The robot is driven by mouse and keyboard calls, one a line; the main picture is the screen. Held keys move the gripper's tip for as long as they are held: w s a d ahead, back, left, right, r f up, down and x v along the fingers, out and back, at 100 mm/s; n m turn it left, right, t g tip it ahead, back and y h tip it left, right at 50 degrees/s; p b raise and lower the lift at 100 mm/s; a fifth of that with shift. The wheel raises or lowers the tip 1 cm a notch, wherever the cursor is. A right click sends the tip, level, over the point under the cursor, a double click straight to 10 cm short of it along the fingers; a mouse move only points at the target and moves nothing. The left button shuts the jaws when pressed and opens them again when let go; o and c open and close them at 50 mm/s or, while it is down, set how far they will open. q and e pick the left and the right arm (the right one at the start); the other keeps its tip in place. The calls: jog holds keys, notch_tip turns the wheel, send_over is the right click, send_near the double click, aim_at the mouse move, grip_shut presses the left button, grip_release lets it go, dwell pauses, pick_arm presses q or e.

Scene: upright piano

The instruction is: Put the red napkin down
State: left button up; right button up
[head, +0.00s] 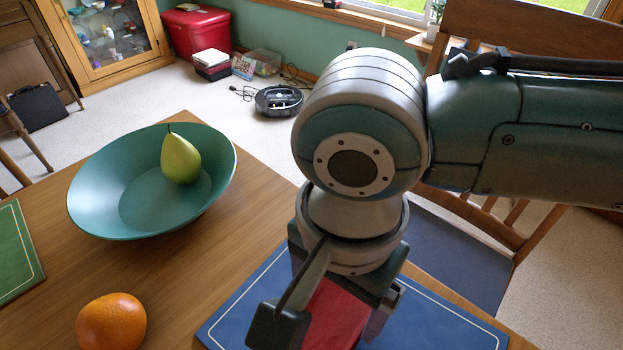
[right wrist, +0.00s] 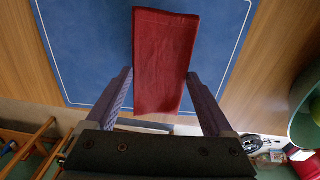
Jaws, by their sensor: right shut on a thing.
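The red napkin (head: 337,318) is a folded cloth, low in the middle of the head view, partly hidden by my right gripper (head: 326,322). The right wrist view shows the napkin (right wrist: 165,45) as a long rectangle between the two fingers of the gripper (right wrist: 158,78). The right gripper is shut on the napkin and points down over the blue placemat (head: 445,325). The placemat's white border line also shows in the right wrist view. I cannot tell whether the napkin touches the mat. My left gripper is out of view.
A teal bowl (head: 95,200) holding a green pear (head: 180,160) stands left on the wooden table (head: 195,265). An orange (head: 111,322) lies in front of it. A green placemat (head: 18,255) is at the left edge. A chair (head: 455,250) stands behind the blue mat.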

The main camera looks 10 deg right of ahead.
aim_at(336, 309)
jog(key=shift+f+b, duration=0.3)
jog(key=shift+f, duration=1.15)
jog(key=o, duration=1)
jog(key=shift+f, duration=0.1)
notch_tip(336, 309, up, 11)
jog(key=p, duration=0.4)
jog(key=s+a+r+n+t+y, duration=0.2)
jog(key=s+a+n+y, duration=0.25)
jog(key=n, duration=0.25)
jog(key=s+d+n+h, duration=0.1)
jog(key=s+d, duration=0.1)
jog(key=d, duration=0.3)
jog(key=s+d+f+n+t+h, duration=0.1)
jog(key=s+d+h, duration=0.1)
jog(key=d, duration=0.4)
jog(key=s+d+n+h, duration=0.1)
jog(key=d+n, duration=0.1)
jog(key=d, duration=0.4)
jog(key=shift+s+f+t, duration=0.2)
jog(key=shift+s+t, duration=0.1)
jog(key=shift+s, duration=0.1)
